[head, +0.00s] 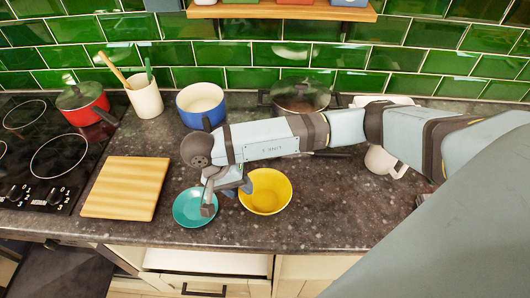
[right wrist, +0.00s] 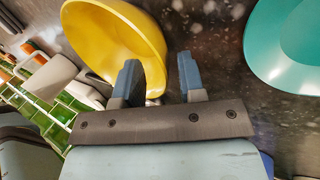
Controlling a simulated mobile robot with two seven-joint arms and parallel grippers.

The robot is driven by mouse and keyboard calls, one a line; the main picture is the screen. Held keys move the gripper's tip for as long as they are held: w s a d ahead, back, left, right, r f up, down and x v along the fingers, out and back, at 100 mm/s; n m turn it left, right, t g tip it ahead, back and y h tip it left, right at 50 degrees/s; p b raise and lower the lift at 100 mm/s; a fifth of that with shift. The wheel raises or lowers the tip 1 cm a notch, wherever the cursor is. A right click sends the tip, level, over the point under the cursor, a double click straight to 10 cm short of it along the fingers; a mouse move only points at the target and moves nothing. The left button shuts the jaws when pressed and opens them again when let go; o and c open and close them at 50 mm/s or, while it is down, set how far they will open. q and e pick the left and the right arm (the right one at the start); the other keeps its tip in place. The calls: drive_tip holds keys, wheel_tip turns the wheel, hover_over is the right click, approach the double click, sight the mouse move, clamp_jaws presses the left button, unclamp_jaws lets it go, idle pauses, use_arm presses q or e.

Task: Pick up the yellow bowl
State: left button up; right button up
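The yellow bowl (head: 268,194) stands upright and empty on the dark counter, just right of the teal bowl. It also shows at the upper left of the right wrist view (right wrist: 100,35). My right gripper (head: 229,196) is at the left side of the yellow bowl, between it and the teal bowl. Its two blue-grey fingers (right wrist: 160,82) are apart, and in the wrist view the bowl's rim shows in the gap between them. I cannot tell whether a finger touches the bowl. My left gripper is not in view.
The teal bowl (head: 192,208) is close left of my gripper. A wooden board (head: 125,188) lies further left by the hob (head: 45,150). A blue pot (head: 201,101), a lidded pan (head: 299,95) and a white mug (head: 380,160) stand behind. The counter right of the yellow bowl is clear.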

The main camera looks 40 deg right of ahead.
sight(265, 196)
drive_tip(key=shift+x, duration=1.4)
drive_tip(key=shift+c, duration=0.5)
clamp_jaws()
